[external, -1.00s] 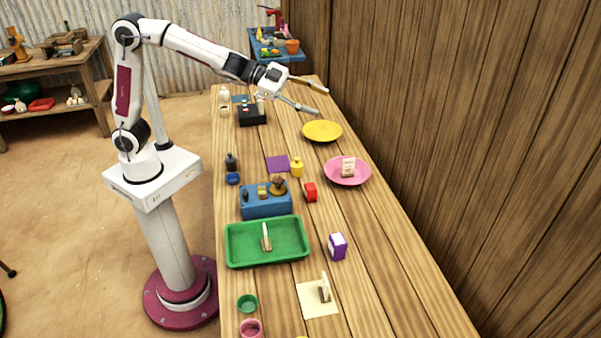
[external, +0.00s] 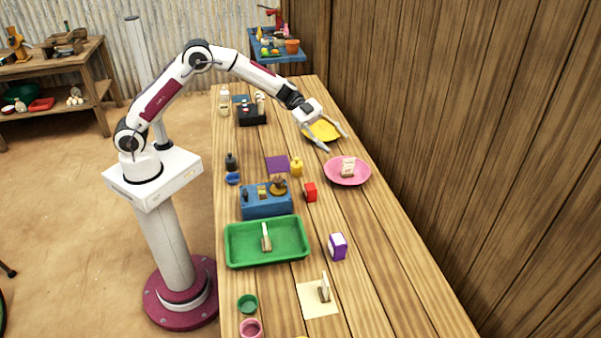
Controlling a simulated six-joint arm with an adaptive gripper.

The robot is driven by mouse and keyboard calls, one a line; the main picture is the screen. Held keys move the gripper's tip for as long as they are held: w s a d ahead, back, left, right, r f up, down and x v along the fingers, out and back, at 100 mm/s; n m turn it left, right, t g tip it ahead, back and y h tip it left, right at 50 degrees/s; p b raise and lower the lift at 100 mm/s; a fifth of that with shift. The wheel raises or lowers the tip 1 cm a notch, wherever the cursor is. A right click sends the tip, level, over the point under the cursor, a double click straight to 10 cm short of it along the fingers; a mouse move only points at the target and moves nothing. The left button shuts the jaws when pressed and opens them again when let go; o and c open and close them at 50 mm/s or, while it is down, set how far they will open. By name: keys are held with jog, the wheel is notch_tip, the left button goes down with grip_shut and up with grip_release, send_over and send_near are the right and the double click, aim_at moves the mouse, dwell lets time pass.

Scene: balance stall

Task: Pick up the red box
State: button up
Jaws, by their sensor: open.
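The red box (external: 310,192) stands on the wooden table, just right of the blue box-shaped stand and left of the pink plate. It is small, with a pale patch on its left side. My gripper (external: 337,142) is open and empty. It hangs above the table in front of the yellow plate, farther back than the red box and apart from it. Its fingers point toward the lower right and partly cover the yellow plate (external: 322,127).
Near the red box are a yellow bottle (external: 297,168), the blue stand (external: 266,206) with small items on it, and the pink plate (external: 359,180) holding a pale item. A green tray (external: 233,258) and a purple box (external: 338,246) are nearer. A wooden wall rises at right.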

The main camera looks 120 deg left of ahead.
jog(key=s+a+f+g+h, duration=0.25)
jog(key=s+f, duration=0.25)
jog(key=f, duration=0.4)
jog(key=m+h, duration=0.1)
jog(key=h, duration=0.2)
send_near(310, 185)
jog(key=w, duration=0.1)
jog(key=shift+w+r+g, duration=0.1)
jog(key=shift+r+g, duration=0.3)
jog(key=shift+g, duration=0.05)
jog(key=shift+x, duration=1.3)
jog(key=shift+f, duration=0.1)
jog(key=shift+x, duration=2.6)
jog(key=shift+d+f, duration=0.1)
jog(key=shift+f, duration=0.1)
